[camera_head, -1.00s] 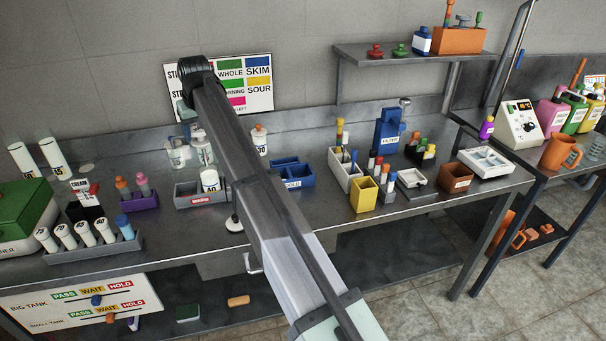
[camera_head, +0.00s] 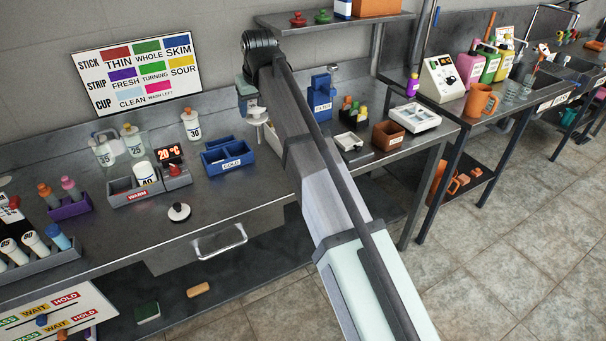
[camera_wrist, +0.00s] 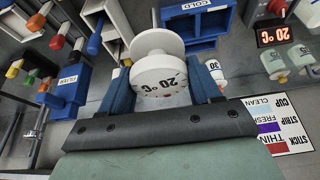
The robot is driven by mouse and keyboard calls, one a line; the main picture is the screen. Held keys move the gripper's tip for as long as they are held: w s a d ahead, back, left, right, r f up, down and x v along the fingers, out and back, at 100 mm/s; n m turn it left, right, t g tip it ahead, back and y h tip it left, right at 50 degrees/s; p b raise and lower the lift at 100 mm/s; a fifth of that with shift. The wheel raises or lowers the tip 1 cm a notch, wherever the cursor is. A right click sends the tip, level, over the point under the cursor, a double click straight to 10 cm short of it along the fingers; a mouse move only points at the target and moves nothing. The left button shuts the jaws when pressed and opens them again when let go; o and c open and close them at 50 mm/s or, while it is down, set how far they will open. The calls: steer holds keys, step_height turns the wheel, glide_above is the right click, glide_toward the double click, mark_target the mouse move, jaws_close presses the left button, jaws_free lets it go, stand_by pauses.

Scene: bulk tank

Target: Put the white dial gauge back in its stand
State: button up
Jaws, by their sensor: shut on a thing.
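My gripper (camera_wrist: 163,88) is shut on the white dial gauge (camera_wrist: 158,77), with a blue finger on each side of it. In the head view the gauge (camera_head: 258,115) is a small white shape below my wrist, held above the table to the right of the blue COLD box (camera_head: 229,161). My arm hides part of that area. I cannot pick out the gauge's stand with certainty.
The blue FILTER holder (camera_head: 321,105), a grey tray (camera_head: 350,143) and a brown box (camera_head: 387,136) stand right of my arm. The table front beside the lid is clear.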

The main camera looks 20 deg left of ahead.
steer(key=w+d+m, duration=0.2)
steer(key=d, duration=1.1)
step_height(320, 180, down, 10)
steer(key=shift+w+f, duration=0.25)
steer(key=shift+a+f+h, duration=0.1)
steer(key=shift+f+h, duration=0.05)
steer(key=shift+h, duration=0.15)
steer(key=o, duration=1.2)
steer(key=v, duration=1.2)
steer(key=shift+s, duration=0.15)
